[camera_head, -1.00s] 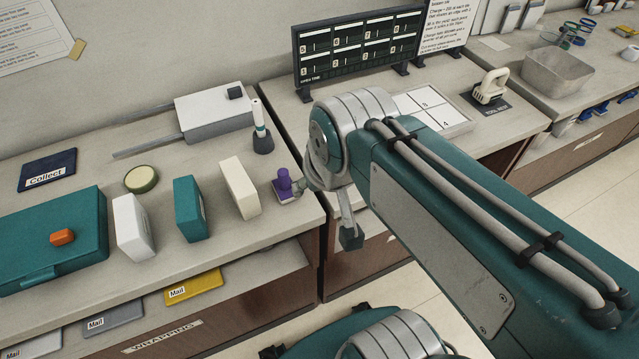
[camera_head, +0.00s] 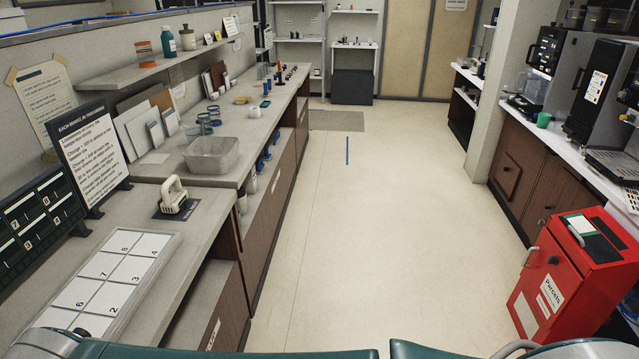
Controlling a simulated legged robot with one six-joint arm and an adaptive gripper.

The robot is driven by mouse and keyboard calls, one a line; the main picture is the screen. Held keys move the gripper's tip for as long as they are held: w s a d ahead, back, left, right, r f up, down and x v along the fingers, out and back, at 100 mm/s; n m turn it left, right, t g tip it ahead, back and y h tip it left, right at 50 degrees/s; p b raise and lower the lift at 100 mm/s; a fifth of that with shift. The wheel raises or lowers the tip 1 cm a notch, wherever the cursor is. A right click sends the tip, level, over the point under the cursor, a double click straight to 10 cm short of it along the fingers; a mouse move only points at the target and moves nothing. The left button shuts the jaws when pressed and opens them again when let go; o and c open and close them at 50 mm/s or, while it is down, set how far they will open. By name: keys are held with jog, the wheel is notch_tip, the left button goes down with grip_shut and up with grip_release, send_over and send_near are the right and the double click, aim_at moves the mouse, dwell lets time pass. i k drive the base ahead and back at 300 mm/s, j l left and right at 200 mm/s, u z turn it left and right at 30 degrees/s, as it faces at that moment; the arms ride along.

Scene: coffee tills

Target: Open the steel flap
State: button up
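I cannot pick out a steel flap with certainty in this view.
A red box labelled Parcels (camera_head: 592,268) stands at the right. A counter with a white numbered grid (camera_head: 112,276), a cream-handled object (camera_head: 174,196) and a grey tub (camera_head: 212,153) runs along the left. Machines (camera_head: 602,95) line the right counter. The aisle floor (camera_head: 375,220) between is clear.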

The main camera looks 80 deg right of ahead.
aim_at(600, 250)
jog(key=z, duration=4.55)
jog(key=i+j, duration=0.25)
jog(key=i, duration=0.3)
jog(key=i+j+u, duration=0.1)
jog(key=i+j, duration=0.15)
jog(key=i, duration=0.3)
jog(key=i+j, duration=0.2)
jog(key=i, duration=0.35)
jog(key=i+j+u, duration=0.1)
jog(key=i, duration=0.5)
jog(key=i+j, duration=0.25)
jog(key=i, duration=0.3)
